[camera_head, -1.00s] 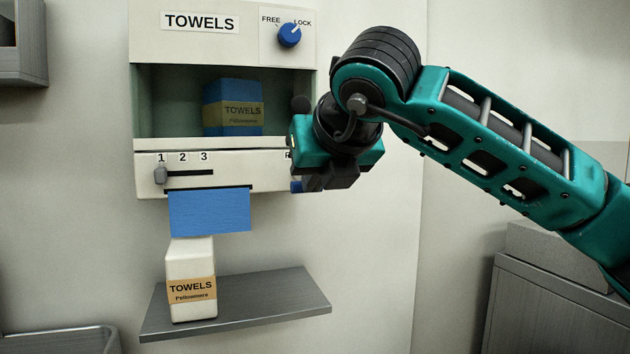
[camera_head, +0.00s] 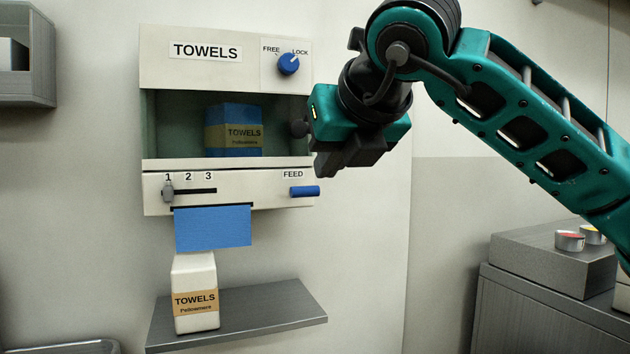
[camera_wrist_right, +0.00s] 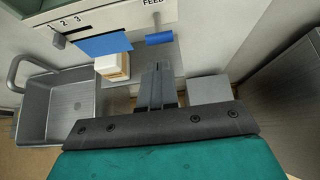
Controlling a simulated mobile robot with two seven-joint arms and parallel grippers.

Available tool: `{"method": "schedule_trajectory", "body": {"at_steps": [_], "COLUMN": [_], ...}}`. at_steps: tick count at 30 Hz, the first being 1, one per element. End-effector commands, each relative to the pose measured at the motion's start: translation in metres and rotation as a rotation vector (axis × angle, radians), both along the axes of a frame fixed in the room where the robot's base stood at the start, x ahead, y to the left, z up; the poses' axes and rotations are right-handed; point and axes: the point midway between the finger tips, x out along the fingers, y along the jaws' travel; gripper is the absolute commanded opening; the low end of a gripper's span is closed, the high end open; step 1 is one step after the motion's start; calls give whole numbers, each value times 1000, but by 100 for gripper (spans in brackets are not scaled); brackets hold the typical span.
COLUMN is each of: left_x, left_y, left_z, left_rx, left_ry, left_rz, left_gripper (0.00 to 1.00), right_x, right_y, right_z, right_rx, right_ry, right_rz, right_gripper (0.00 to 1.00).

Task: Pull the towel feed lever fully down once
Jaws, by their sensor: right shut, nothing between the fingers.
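The white towel dispenser (camera_head: 222,70) hangs on the wall. Its blue feed lever (camera_head: 304,191) sits under the FEED label at the lower right of the front panel. A blue towel sheet (camera_head: 213,227) hangs from the slot. The blue knob (camera_head: 288,64) lies between FREE and LOCK, its pointer toward LOCK. My right gripper (camera_head: 325,172) is shut and empty, above and slightly right of the lever, apart from it. The right wrist view shows its fingers (camera_wrist_right: 157,85) together. My left gripper is not in view.
A blue towel pack (camera_head: 233,130) stands in the dispenser's opening. A white towel pack (camera_head: 195,292) stands on the grey shelf (camera_head: 270,315) below. A metal sink (camera_wrist_right: 65,110) lies below left. The wall right of the lever is clear.

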Motion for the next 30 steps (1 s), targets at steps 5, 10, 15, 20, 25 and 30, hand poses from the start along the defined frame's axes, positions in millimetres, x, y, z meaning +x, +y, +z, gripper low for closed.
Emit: {"method": "schedule_trajectory", "body": {"at_steps": [5,10,15,20,25,30], "left_x": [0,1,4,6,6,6], "left_y": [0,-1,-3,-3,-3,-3], "left_z": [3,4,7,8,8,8], "left_rx": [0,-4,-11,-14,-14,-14], "left_ry": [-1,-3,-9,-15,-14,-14], "left_rz": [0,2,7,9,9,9], "left_gripper": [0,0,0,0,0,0], "right_x": [-27,-40,-44,-44,-44,-43], "right_y": [-9,-14,-15,-15,-15,-9], "right_z": [23,34,37,37,36,27], "right_rx": [-2,0,-1,-1,-1,7], "right_ry": [-2,1,2,2,2,26], "right_rz": [0,0,-1,-1,-1,32], "right_gripper": [0,0,0,0,0,0]}}
